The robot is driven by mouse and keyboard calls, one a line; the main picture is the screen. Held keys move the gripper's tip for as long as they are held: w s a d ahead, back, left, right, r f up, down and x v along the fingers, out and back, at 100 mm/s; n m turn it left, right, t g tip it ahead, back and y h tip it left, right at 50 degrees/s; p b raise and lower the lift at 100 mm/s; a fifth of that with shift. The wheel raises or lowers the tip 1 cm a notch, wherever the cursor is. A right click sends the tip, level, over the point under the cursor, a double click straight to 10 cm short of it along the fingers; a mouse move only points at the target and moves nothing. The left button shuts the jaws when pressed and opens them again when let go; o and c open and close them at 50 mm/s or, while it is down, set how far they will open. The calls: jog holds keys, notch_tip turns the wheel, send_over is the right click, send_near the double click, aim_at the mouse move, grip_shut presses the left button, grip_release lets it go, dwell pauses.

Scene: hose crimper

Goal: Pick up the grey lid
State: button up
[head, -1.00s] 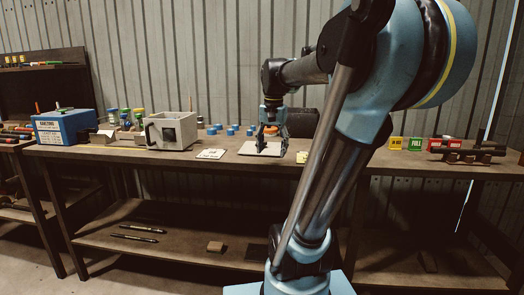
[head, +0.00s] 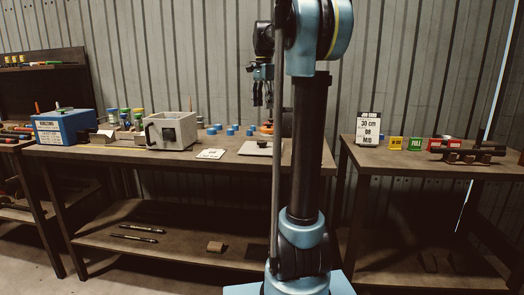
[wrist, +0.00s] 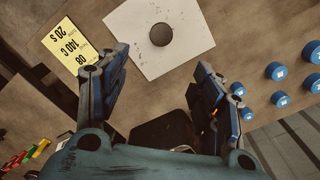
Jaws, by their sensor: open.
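The grey lid is a flat, pale square plate (head: 250,151) with a dark round knob, lying on the bench in the head view. In the wrist view the lid (wrist: 135,47) lies at the top middle, its knob facing up and its upper edge cut off by the frame. My gripper (head: 263,104) hangs above the bench over the lid area, fingers pointing down. In the wrist view my gripper (wrist: 160,62) is open and empty, its two fingers apart, with the knob beyond the gap between them. My arm hides the lid's right side in the head view.
Several blue caps (wrist: 281,98) stand right of the lid in the wrist view. A yellow card (wrist: 72,52) lies left of it.

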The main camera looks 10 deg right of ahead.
send_over(262, 141)
jog(key=f, duration=1)
jog(key=shift+d+f, duration=0.15)
jog(key=shift+d, duration=0.1)
jog(key=shift+a+f, duration=0.15)
jog(key=shift+f, duration=1.25)
jog(key=shift+a+f, duration=0.15)
jog(key=shift+f, duration=1.2)
jog(key=shift+c, duration=0.2)
jog(key=c, duration=1.3)
